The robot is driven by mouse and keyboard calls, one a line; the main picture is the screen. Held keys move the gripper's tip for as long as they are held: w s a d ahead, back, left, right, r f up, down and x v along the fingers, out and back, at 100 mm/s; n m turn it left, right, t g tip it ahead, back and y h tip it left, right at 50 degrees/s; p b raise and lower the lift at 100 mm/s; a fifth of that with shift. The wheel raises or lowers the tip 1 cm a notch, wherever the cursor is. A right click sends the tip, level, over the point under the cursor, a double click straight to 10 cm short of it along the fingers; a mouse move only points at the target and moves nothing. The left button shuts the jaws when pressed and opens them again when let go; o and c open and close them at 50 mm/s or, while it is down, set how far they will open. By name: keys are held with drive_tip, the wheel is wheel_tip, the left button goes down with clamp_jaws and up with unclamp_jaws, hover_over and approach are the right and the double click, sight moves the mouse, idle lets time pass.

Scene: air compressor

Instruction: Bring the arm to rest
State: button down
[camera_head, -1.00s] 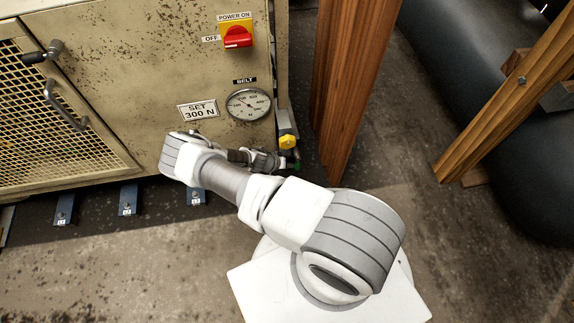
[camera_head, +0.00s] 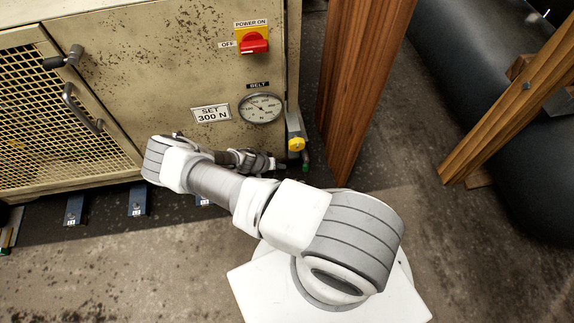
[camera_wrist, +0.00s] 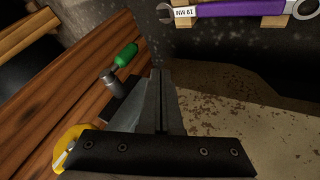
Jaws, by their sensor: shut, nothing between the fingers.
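My gripper (camera_wrist: 158,100) is shut and empty in the wrist view, its two fingers together. In the head view my arm stretches to the left in front of the compressor cabinet (camera_head: 190,75), and the gripper end lies below the belt gauge (camera_head: 260,108), close to the cabinet's lower right corner. The fingertips are hard to make out there. A yellow knob (camera_head: 296,144) sits on a fitting at that corner, just right of the gripper end; a yellow part (camera_wrist: 72,146) also shows at the lower left of the wrist view.
A wooden post (camera_head: 362,80) stands right of the cabinet, with a slanted beam (camera_head: 510,95) and a dark tank (camera_head: 470,90) beyond. A red switch (camera_head: 254,43) and door handles (camera_head: 82,108) project from the cabinet. In the wrist view, a purple wrench (camera_wrist: 235,8) hangs on blocks.

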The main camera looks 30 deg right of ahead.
drive_tip(key=p+v, duration=0.1)
drive_tip(key=v, duration=0.4)
drive_tip(key=shift+a+f, duration=0.1)
drive_tip(key=shift+f, duration=0.05)
drive_tip(key=w+a+r+y, duration=0.1)
drive_tip(key=a+r+y, duration=0.15)
drive_tip(key=r, duration=0.95)
drive_tip(key=w+a+r+y, duration=0.15)
drive_tip(key=a+r, duration=0.25)
drive_tip(key=r, duration=0.8)
drive_tip(key=a+r+y, duration=0.2)
drive_tip(key=a+r, duration=0.1)
drive_tip(key=r, duration=0.9)
drive_tip(key=s+d+r+n+t+y, duration=0.15)
drive_tip(key=s+r, duration=0.25)
drive_tip(key=r, duration=0.5)
drive_tip(key=s+r+n, duration=0.2)
drive_tip(key=s+r, duration=0.2)
drive_tip(key=r, duration=0.4)
drive_tip(key=s+d+r+n+t, duration=0.1)
drive_tip(key=s+r+n, duration=0.1)
drive_tip(key=s+r, duration=0.35)
drive_tip(key=s+d+r+n+t, duration=0.1)
drive_tip(key=s+r+t, duration=0.1)
drive_tip(key=s, duration=0.6)
wheel_tip(320, 180, up, 25)
drive_tip(key=p, duration=2.5)
drive_tip(key=shift+s+a, duration=0.15)
drive_tip(key=shift+s, duration=0.1)
